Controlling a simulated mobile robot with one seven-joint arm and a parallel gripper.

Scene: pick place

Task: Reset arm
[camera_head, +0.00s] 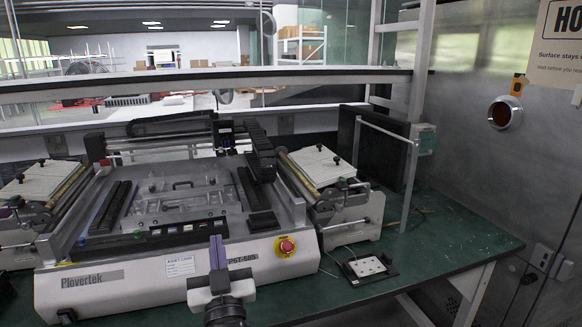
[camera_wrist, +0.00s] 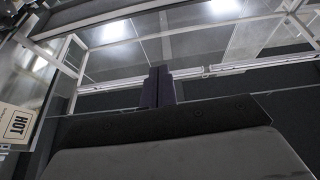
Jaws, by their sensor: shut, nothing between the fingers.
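My gripper (camera_head: 218,252) is at the bottom middle of the head view, in front of the white Plovertek machine (camera_head: 130,290). Its dark fingers point upward and are together, with nothing between them. In the wrist view my gripper's fingers (camera_wrist: 157,86) also stand side by side, aimed at the ceiling and a metal frame. Part of the machine's front panel is hidden behind my gripper and wrist.
The machine stands on a green bench (camera_head: 440,245). A red stop button (camera_head: 287,246) is right of my gripper. A small white plate (camera_head: 367,267) lies near the bench front. A metal post (camera_head: 411,165) and shelf (camera_head: 340,77) stand behind. The bench's right part is clear.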

